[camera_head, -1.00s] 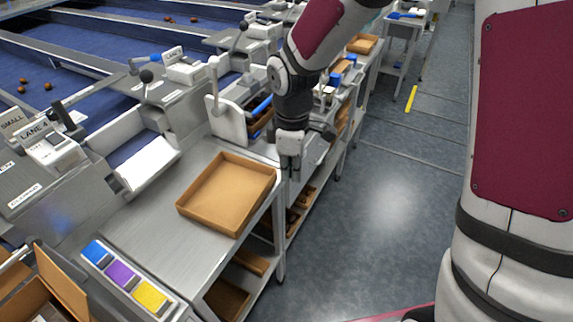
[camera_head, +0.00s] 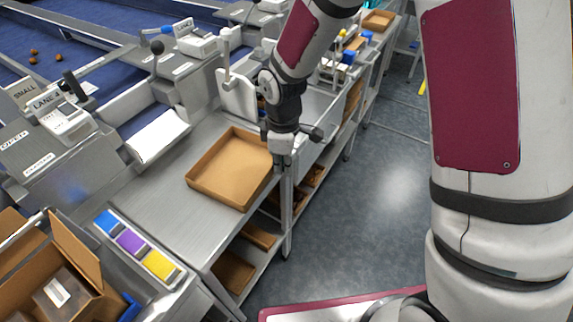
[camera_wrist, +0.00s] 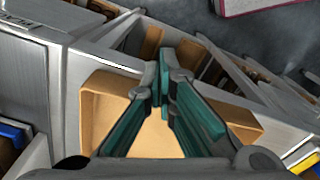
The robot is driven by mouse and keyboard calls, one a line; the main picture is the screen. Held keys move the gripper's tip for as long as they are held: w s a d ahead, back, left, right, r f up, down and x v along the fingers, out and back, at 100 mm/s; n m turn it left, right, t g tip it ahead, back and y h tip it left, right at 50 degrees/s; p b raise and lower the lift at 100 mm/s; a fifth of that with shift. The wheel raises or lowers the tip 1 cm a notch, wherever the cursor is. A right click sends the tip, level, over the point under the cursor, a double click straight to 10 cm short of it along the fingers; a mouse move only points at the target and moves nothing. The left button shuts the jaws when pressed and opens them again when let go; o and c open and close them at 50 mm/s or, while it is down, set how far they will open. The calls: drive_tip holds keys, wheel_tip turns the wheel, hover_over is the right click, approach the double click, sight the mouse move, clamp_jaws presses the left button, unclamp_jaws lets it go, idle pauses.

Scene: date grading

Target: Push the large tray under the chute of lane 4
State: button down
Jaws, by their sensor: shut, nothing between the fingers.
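The large tray (camera_head: 216,197), tan, shallow and empty, lies on the metal bench (camera_head: 165,215), to the right of the lane 4 chute. The white lip of the chute (camera_head: 157,137) opens towards the bench beside the LANE 4 label (camera_head: 47,99). My gripper (camera_head: 283,163) is shut and empty, pointing down at the tray's right corner by the bench edge. I cannot tell whether it touches the tray wall. In the wrist view, the teal-padded fingers (camera_wrist: 163,85) meet in front of the tray (camera_wrist: 98,112), covering its middle.
A strip of blue, purple and yellow blocks (camera_head: 131,241) and an open cardboard box (camera_head: 75,245) stand at the lower left. A white upright panel (camera_head: 238,95) stands behind the tray. Bare bench lies between tray and chute. Shelves below hold tan trays (camera_head: 233,270).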

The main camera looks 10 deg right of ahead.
sight(237, 169)
drive_tip(key=w+a+b, duration=0.1)
drive_tip(key=a, duration=0.2)
drive_tip(key=w+a+b, duration=0.1)
drive_tip(key=a, duration=0.3)
drive_tip(key=w+a+b, duration=0.1)
drive_tip(key=a, duration=0.3)
drive_tip(key=shift+w+a+f+b, duration=0.15)
drive_tip(key=shift+w+b, duration=0.05)
drive_tip(key=shift+b, duration=0.1)
drive_tip(key=shift+a, duration=0.35)
